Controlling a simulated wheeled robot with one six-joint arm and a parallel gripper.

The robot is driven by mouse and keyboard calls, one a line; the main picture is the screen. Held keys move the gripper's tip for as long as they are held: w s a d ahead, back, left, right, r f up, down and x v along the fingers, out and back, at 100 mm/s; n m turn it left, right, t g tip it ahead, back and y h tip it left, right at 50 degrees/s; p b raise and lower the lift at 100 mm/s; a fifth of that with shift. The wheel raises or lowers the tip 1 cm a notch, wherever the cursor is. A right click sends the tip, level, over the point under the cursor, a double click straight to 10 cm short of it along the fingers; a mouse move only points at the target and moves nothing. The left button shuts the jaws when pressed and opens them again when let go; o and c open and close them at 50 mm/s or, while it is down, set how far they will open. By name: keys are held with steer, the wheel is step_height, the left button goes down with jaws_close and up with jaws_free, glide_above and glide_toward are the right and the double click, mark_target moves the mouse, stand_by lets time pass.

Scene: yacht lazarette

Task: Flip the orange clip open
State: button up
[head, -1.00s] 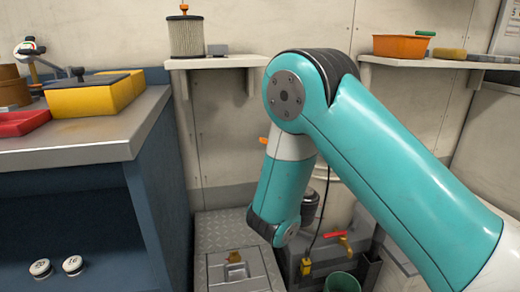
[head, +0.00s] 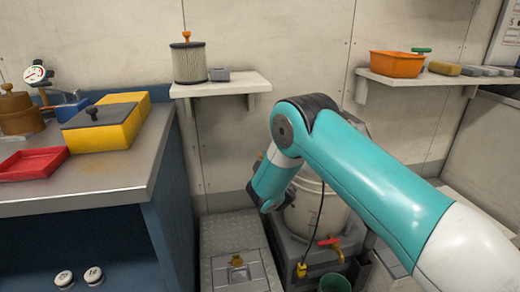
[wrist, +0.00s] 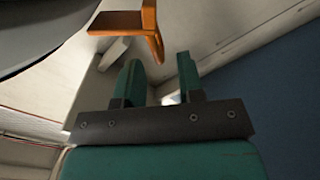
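The orange clip (wrist: 122,22) shows at the top of the wrist view as a flat orange piece with a part bent downward. It is just beyond my fingertips, slightly left of the gap between them. My gripper (wrist: 160,65) is open, with two green fingers apart and nothing between them. I cannot tell whether a fingertip touches the clip. In the head view the clip and my fingers are hidden behind my arm.
A white drum (head: 318,212) stands behind my arm. A shelf (head: 222,87) is on the wall to its left, another shelf (head: 415,78) to the right. A counter (head: 110,175) fills the left. A floor hatch (head: 240,275) lies below my arm.

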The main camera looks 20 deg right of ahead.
steer(key=shift+w+d, duration=0.15)
steer(key=shift+w, duration=1.2)
steer(key=shift+w+d, duration=0.1)
steer(key=shift+w, duration=1.25)
